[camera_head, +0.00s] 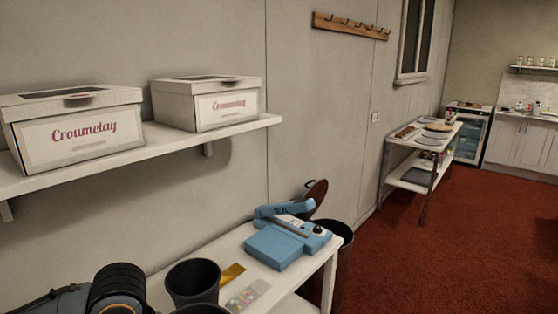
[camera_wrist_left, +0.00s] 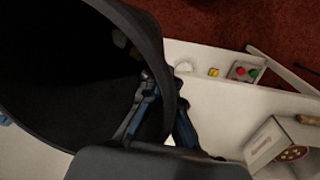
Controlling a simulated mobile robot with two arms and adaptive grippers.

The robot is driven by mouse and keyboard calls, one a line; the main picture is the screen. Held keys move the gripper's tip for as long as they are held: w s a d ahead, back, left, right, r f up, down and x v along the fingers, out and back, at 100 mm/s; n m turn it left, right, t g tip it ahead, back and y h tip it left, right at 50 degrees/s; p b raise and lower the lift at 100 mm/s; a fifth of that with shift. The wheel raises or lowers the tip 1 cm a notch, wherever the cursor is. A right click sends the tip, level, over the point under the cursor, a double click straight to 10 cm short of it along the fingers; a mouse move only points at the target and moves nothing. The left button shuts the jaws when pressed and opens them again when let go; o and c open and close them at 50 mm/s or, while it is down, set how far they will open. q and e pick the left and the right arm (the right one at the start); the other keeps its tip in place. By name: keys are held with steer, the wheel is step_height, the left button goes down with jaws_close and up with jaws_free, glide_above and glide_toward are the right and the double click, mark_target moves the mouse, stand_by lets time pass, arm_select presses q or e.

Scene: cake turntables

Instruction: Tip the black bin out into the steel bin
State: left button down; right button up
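A black bin (camera_wrist_left: 60,95) fills the left of the left wrist view, its mouth facing the camera, with a few small pale and brownish things dim inside. My left gripper (camera_wrist_left: 166,95) has one finger inside this bin and one outside, shut on its wall near the rim. In the head view a dark bin (camera_head: 193,280) stands on the white table at the bottom, and a second dark rim (camera_head: 202,309) is cut off below it. I cannot tell which is the held one. My left arm enters at bottom left; its fingers are hidden there. No plainly steel bin shows. My right gripper is out of view.
A blue sealing machine (camera_head: 280,245) stands on the white table (camera_head: 220,247). A dark bin (camera_head: 344,232) with a dark red round lid or pan stands behind the table's end. A shelf (camera_head: 140,152) with two cake boxes juts out above. Red floor lies clear at right.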

arm_select(q)
steer(key=s+m, duration=0.1)
steer(key=m, duration=0.1)
steer(key=s+m, duration=0.1)
steer(key=m, duration=0.2)
steer(key=s+m, duration=0.1)
steer(key=m, duration=0.2)
steer(key=shift+f+g, duration=0.15)
steer(key=shift+g, duration=0.25)
steer(key=shift+f, duration=0.1)
